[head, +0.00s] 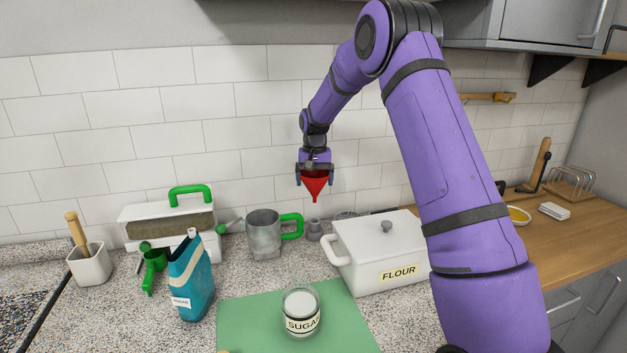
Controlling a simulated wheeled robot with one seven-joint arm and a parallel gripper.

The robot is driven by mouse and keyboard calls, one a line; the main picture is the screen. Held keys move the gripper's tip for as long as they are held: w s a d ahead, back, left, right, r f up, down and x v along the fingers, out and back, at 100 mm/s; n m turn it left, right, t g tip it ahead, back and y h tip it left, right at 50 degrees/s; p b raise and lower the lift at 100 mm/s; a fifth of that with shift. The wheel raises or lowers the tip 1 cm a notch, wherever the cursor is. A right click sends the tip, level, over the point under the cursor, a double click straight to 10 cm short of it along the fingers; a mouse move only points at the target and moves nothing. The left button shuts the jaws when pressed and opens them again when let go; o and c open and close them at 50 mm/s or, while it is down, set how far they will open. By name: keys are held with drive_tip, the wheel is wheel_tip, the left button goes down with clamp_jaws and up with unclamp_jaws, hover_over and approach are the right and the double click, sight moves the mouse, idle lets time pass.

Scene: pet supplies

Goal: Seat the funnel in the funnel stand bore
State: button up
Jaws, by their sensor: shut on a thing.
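The red funnel (315,187) is held in my gripper (314,180), spout down, in the head view. My gripper points downward and its fingers are shut on the funnel's wide upper part. A small grey piece (314,230), which looks like the funnel stand, stands on the counter between the metal mug and the flour box. The funnel's tip is above it in the picture, with a visible gap. The bore cannot be made out, and the distance in depth is hard to judge.
A metal mug with a green handle (264,232) stands left of the stand and a white flour box (375,250) right. A sugar jar (301,310) is on the green mat (240,320). A blue carton (190,280) stands further left.

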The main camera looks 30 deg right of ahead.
sight(315, 197)
drive_tip(key=shift+f, duration=2.9)
drive_tip(key=shift+f, duration=2.1)
drive_tip(key=o, duration=0.6)
drive_tip(key=shift+r, duration=0.1)
wheel_tip(315, 197, up, 11)
drive_tip(key=shift+f, duration=0.2)
